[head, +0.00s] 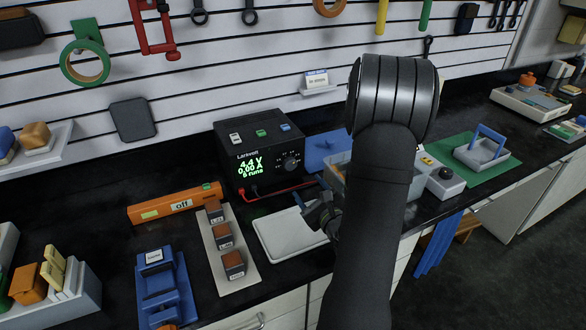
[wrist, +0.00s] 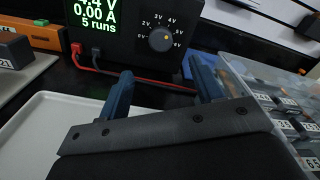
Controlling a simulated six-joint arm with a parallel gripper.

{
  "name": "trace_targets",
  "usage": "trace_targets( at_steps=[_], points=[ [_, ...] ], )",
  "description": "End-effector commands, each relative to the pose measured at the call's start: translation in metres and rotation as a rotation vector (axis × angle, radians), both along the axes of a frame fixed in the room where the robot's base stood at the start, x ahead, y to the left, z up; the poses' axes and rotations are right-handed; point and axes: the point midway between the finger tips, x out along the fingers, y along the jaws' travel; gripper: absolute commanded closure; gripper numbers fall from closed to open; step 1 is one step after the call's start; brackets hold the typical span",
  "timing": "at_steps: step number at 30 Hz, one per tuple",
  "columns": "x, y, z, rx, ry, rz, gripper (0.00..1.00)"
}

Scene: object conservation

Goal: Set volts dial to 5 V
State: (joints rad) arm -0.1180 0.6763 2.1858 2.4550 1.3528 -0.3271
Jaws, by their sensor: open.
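The black power supply (head: 232,178) stands on the bench against the slatted wall. Its green display (head: 251,168) reads 4.4 V, 0.00 A and 5 runs. The round volts dial (head: 291,163) is on the right of its front face, with volt marks around it; the dial also shows in the wrist view (wrist: 161,39), with a small orange mark on it. My gripper (head: 318,212) is open and empty, low in front of the supply. In the wrist view its blue fingers (wrist: 163,88) are spread below the dial, apart from it.
Red and black leads (head: 285,189) run from the supply's lower front to the right. A white tray (head: 275,238) lies beneath my gripper. A clear bin with labelled parts (wrist: 285,110) stands close on the right. An orange bar marked "off" (head: 165,207) lies left.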

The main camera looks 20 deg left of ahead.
Motion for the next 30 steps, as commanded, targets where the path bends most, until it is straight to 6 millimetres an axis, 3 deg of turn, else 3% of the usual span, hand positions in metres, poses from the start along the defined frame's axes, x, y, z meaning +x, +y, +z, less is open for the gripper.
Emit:
trace_targets(
  at_steps=[7,15,28,30],
  points=[
    [0.039,0.041,0.000,0.000,-0.002,0.003,0.40],
    [0.070,0.070,0.000,0.000,0.000,0.002,0.40],
    [0.078,0.078,0.000,-0.001,0.001,0.000,0.40],
    [0.078,0.078,0.000,-0.001,0.001,0.000,0.49]
  ],
)
